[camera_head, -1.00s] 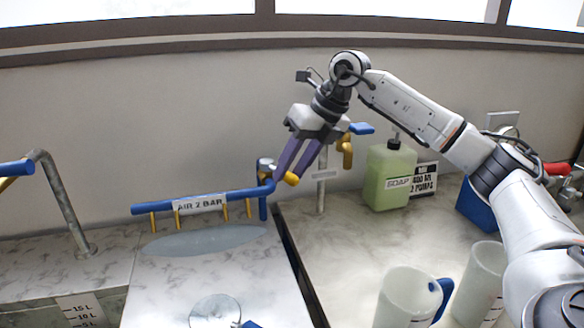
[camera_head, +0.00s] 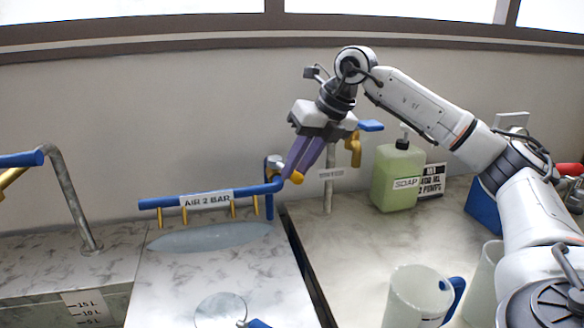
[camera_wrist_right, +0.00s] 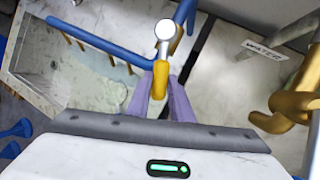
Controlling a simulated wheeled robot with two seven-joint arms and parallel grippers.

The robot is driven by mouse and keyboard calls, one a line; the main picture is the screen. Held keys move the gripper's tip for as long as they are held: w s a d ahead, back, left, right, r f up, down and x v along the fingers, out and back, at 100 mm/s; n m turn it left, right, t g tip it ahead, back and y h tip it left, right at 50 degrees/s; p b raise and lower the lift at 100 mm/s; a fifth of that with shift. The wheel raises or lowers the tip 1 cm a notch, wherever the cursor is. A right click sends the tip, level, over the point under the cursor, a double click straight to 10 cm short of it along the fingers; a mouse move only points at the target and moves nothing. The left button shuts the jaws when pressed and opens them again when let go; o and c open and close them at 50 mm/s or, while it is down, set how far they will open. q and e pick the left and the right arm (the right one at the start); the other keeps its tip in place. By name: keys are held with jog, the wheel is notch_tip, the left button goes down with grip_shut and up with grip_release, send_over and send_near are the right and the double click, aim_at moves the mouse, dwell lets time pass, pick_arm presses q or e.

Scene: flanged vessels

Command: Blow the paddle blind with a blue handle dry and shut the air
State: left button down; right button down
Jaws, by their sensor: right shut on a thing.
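The blue air pipe (camera_head: 225,193), labelled AIR 2 BAR, runs along the wall with several yellow nozzles pointing down. A pale bluish oval (camera_head: 208,238) shows beneath them; I cannot tell whether it is air or wetness. My right gripper (camera_head: 292,178) is shut on the yellow air valve handle (camera_head: 298,178) at the pipe's right end. The wrist view shows this handle (camera_wrist_right: 160,78) between the purple fingers. The paddle blind (camera_head: 220,310), a pale round disc, lies on the counter at the bottom edge, its blue handle (camera_head: 257,323) partly cut off. My left gripper is out of view.
Right of the pipe stand a water tap (camera_head: 329,190) with a blue lever, a green soap bottle (camera_head: 398,178) and a dark sign. Pale jugs (camera_head: 412,295) stand at the front right. Another tap (camera_head: 68,195) and a tank with litre marks are at left.

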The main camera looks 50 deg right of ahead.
jog(key=c, duration=1.6)
grip_release()
jog(key=p+v, duration=0.1)
jog(key=v, duration=0.9)
jog(key=shift+d+r, duration=0.1)
jog(key=shift+r, duration=0.1)
